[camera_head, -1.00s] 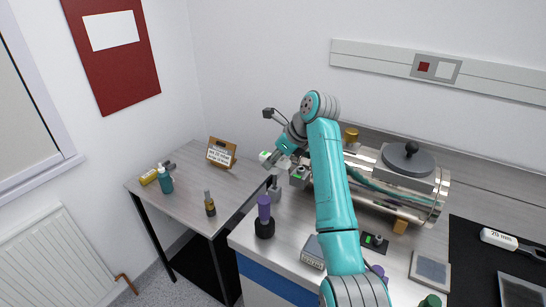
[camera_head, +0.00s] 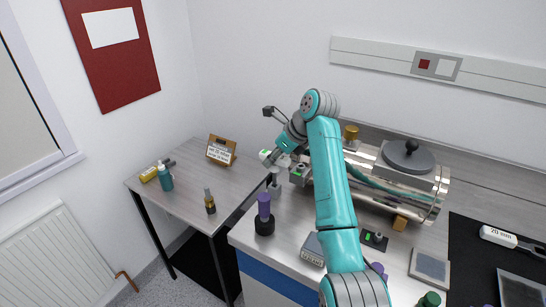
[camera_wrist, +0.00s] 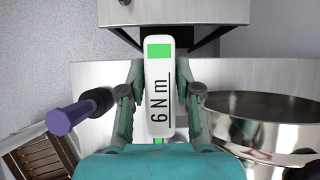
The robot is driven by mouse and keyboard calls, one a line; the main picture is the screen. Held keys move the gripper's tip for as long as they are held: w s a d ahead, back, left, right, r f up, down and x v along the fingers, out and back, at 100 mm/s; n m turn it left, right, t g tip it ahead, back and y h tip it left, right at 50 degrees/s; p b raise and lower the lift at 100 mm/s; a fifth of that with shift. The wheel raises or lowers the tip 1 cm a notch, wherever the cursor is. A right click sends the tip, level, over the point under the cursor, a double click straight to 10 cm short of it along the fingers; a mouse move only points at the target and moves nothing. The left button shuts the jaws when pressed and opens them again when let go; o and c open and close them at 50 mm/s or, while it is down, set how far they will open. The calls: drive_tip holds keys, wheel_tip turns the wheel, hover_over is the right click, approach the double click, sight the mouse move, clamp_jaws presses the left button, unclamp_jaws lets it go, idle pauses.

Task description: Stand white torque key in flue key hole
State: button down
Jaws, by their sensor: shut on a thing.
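My gripper (camera_wrist: 160,100) is shut on a white torque key (camera_wrist: 160,85) marked "6 Nm" with green bands. In the wrist view the key lies lengthwise between the fingers. In the head view my gripper (camera_head: 278,158) is over the bench's left part, left of the metal burner chamber (camera_head: 432,190), and a white and green end of the key shows there. The flue key hole cannot be picked out in either view. A second white key (camera_head: 497,237), marked "20 nm", lies on the black mat at the right.
A purple-handled tool (camera_head: 264,207) stands in a black base on the bench's front left, also in the wrist view (camera_wrist: 72,116). A grey box (camera_head: 313,250) lies on the bench. The side table (camera_head: 185,195) holds bottles and a sign (camera_head: 221,151).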

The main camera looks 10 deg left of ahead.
sight(273, 170)
drive_tip(key=shift+f, duration=2.35)
drive_tip(key=c, duration=0.7)
unclamp_jaws()
